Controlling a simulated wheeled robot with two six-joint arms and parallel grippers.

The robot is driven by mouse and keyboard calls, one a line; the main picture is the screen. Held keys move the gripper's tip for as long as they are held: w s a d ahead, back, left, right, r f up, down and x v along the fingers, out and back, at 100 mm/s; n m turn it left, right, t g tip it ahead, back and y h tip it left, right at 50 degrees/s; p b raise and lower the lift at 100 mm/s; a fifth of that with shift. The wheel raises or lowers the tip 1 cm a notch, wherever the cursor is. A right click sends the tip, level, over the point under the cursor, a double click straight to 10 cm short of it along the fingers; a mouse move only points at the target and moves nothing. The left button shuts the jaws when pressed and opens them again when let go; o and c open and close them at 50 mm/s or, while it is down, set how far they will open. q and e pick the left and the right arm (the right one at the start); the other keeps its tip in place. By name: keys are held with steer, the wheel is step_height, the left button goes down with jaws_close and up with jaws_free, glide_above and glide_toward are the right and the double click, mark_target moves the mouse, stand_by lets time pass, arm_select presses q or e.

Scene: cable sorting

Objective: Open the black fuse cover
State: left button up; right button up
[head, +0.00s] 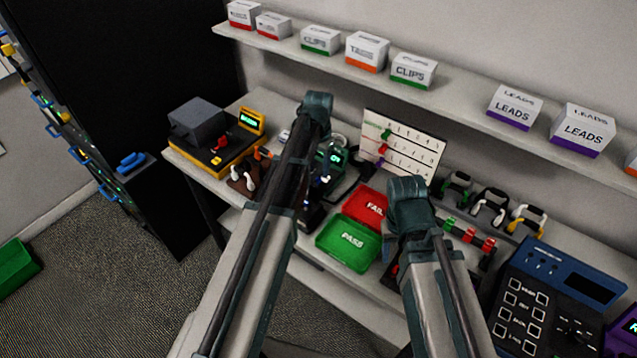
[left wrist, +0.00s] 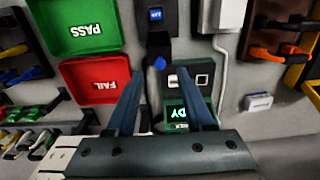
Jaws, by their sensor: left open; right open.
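No part is clearly marked as the black fuse cover. My left gripper (left wrist: 160,74) is open and empty over this part, with a finger on each side; contact cannot be told. A unit with a green display (left wrist: 178,112) lies just beneath the fingers; it also shows in the head view (head: 335,156), partly behind my left arm.
A black and yellow device with a dark grey block (head: 197,122) stands at the bench's left. The red FAIL tray (head: 350,212) and green PASS tray (head: 330,262) lie between my arms. A shelf (head: 455,95) with boxes runs behind. A blue-black panel (head: 545,300) stands at right.

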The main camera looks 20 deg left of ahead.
mark_target(318, 179)
arm_select(q)
steer(key=shift+f+b, duration=1.4)
steer(key=shift+f, duration=0.55)
jaws_close()
